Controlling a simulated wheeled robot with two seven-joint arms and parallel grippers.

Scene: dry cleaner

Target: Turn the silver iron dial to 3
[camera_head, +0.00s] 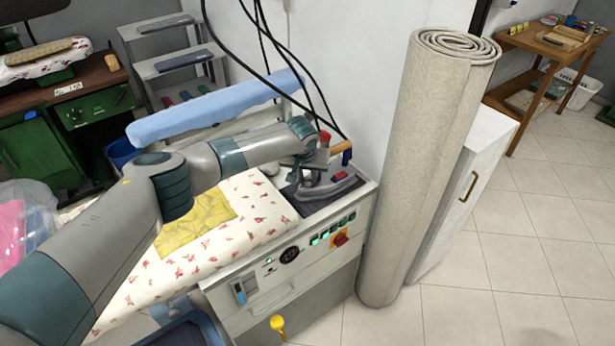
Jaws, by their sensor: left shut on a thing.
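The silver iron (330,188) stands on a dark rest pad (303,207) at the right end of the ironing table. It has a wooden handle (341,147) with a blue end, and small red and blue parts low on its body. My left gripper (316,162) is over the iron's top, left of the handle, and is shut on a part of the iron, seemingly the dial. The fingers and wrist hide the dial, and its number cannot be read. A red part shows just above the gripper. My right gripper is not in view.
A floral ironing board (262,206) with a yellow cloth (200,222) lies under my left arm. A control panel (300,256) is on the table's front. A rolled carpet (425,170) stands close to the right. Black cables hang behind the iron. Floor at right is clear.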

